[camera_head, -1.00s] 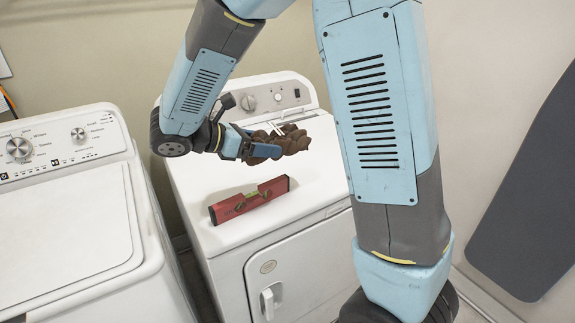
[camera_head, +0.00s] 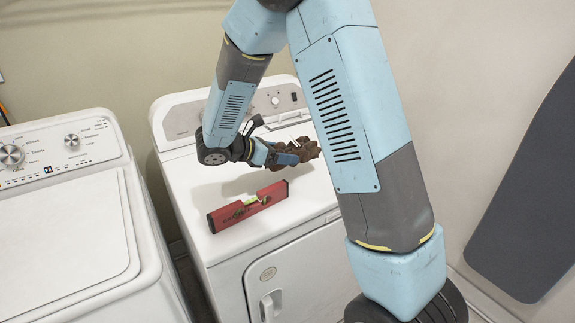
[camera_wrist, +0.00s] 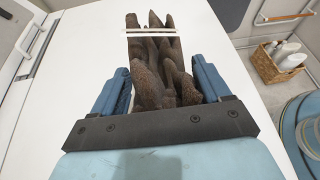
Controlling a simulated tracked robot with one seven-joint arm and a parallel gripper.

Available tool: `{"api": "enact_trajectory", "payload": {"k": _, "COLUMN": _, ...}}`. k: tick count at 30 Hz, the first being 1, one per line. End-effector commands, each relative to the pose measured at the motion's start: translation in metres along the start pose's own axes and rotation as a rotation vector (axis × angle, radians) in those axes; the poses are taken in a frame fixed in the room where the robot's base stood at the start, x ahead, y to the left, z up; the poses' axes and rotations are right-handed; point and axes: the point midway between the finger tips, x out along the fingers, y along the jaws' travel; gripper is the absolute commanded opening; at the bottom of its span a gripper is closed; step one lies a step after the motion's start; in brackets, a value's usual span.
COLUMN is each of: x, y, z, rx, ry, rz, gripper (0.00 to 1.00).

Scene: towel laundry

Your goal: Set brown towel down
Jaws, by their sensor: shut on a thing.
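The brown towel (camera_head: 298,151) is bunched in my gripper (camera_head: 284,157), over the white top of the right-hand machine in the head view. In the wrist view the brown towel (camera_wrist: 160,70) stands in rumpled folds between the two blue fingers of my gripper (camera_wrist: 160,85), with a pale band across its far end. The gripper is shut on it. The head view does not clearly show whether the towel touches the machine top. My arm hides part of the machine.
A red spirit level (camera_head: 247,207) lies on the dryer top (camera_head: 205,177), in front of my gripper. A washer (camera_head: 65,225) stands to the left. A dark ironing board (camera_head: 530,200) leans at the right wall. A wicker basket (camera_wrist: 278,66) shows in the wrist view.

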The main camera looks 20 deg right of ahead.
Motion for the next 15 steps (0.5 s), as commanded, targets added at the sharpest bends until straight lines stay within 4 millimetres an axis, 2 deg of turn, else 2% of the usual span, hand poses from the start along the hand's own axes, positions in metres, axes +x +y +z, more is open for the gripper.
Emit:
{"api": "enact_trajectory", "payload": {"k": 10, "x": 0.019, "y": 0.011, "z": -0.013, "rx": 0.000, "ry": 0.000, "rz": -0.002, "gripper": 0.34}}
{"api": "enact_trajectory", "payload": {"k": 15, "x": 0.028, "y": 0.011, "z": -0.034, "rx": -0.002, "ry": -0.001, "rz": -0.001, "gripper": 0.34}}
